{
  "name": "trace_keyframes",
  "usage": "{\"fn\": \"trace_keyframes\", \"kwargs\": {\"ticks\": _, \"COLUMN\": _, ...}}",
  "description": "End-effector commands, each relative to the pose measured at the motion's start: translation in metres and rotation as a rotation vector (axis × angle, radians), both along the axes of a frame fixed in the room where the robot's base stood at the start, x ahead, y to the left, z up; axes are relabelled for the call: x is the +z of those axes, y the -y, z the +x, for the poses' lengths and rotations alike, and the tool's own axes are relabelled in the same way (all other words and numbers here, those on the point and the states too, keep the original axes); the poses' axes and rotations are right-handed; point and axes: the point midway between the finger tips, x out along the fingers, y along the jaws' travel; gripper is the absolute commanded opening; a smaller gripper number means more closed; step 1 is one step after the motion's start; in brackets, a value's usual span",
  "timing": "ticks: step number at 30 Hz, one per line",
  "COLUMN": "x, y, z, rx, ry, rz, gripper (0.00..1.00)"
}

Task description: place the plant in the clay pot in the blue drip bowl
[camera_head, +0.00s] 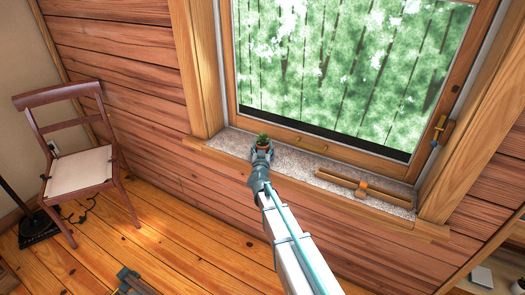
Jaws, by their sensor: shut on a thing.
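The potted plant (263,140), small and green in an orange-brown clay pot, is at the left part of the grey window sill (225,145). My gripper (262,149) reaches up to it from below and is shut on the clay pot. The fingers and wrist hide the pot's lower part, so I cannot tell whether it touches the sill. I cannot make out the blue drip bowl for sure; blue-grey patches around the pot are too small to separate from my fingers.
A wooden bar with an orange middle (362,187) lies on the right part of the sill. The window frame (310,144) stands right behind the plant. A wooden chair (82,165) stands at the left. Floor (170,225) between chair and wall is mostly free.

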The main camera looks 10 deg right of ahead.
Motion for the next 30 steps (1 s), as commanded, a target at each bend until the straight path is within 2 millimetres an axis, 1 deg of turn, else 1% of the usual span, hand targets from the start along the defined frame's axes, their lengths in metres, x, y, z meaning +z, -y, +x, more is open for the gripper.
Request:
{"fn": "trace_keyframes", "kwargs": {"ticks": 1, "x": -0.0073, "y": 0.0000, "z": 0.0005, "rx": -0.001, "ry": 0.000, "rz": -0.002, "gripper": 0.14}}
{"fn": "trace_keyframes", "kwargs": {"ticks": 3, "x": -0.0126, "y": -0.0001, "z": 0.0001, "rx": -0.001, "ry": 0.001, "rz": -0.001, "gripper": 0.14}}
{"fn": "trace_keyframes", "kwargs": {"ticks": 11, "x": -0.0129, "y": -0.0003, "z": -0.0004, "rx": 0.000, "ry": 0.002, "rz": -0.001, "gripper": 0.14}}
{"fn": "trace_keyframes", "kwargs": {"ticks": 15, "x": -0.0168, "y": -0.0003, "z": -0.0003, "rx": 0.000, "ry": 0.001, "rz": -0.001, "gripper": 0.14}}
{"fn": "trace_keyframes", "kwargs": {"ticks": 16, "x": -0.0162, "y": -0.0004, "z": -0.0003, "rx": 0.000, "ry": 0.001, "rz": -0.001, "gripper": 0.65}}
{"fn": "trace_keyframes", "kwargs": {"ticks": 19, "x": -0.0159, "y": -0.0004, "z": -0.0003, "rx": 0.000, "ry": 0.001, "rz": -0.001, "gripper": 0.81}}
{"fn": "trace_keyframes", "kwargs": {"ticks": 20, "x": -0.0160, "y": -0.0004, "z": -0.0003, "rx": 0.000, "ry": 0.001, "rz": -0.001, "gripper": 0.85}}
{"fn": "trace_keyframes", "kwargs": {"ticks": 30, "x": -0.0149, "y": -0.0004, "z": -0.0003, "rx": 0.000, "ry": 0.001, "rz": 0.000, "gripper": 0.85}}
